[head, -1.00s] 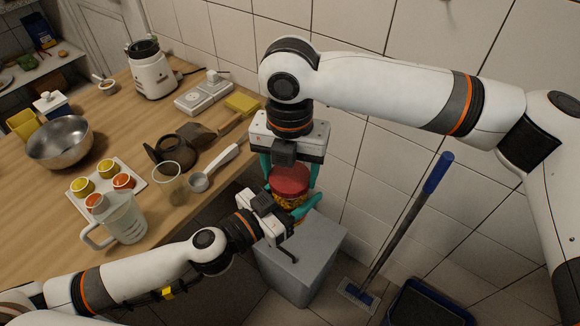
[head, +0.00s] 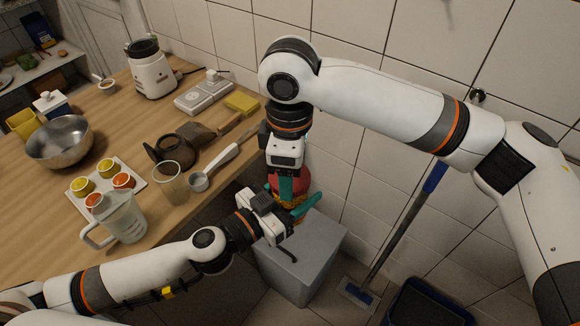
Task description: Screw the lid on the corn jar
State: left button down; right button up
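The corn jar (head: 297,201) is upright above a grey box-like stand, mostly hidden by my grippers, with a little yellow showing. My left gripper (head: 291,207) reaches in from the lower left with its teal fingers around the jar, and it is shut on it. The red lid (head: 304,181) sits on top of the jar. My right gripper (head: 289,187) points down from above at the lid. One teal finger lies across the lid's near side, and the other is hidden behind. It appears shut on the lid. The thread is hidden.
The grey stand (head: 300,262) is below the jar. A mop (head: 405,220) leans on the tiled wall at right.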

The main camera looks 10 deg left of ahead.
jog(key=o, duration=1.1)
jog(key=shift+r, duration=2.3)
jog(key=shift+c, duration=0.4)
jog(key=n, duration=0.2)
jog(key=r+n, duration=0.1)
jog(key=n, duration=0.1)
jog(key=r+n, duration=0.1)
jog(key=n, duration=0.1)
jog(key=shift+n, duration=0.3)
jog(key=n, duration=0.2)
jog(key=r+n, duration=0.1)
jog(key=n, duration=0.3)
jog(key=shift+r, duration=0.25)
jog(key=shift+f, duration=0.1)
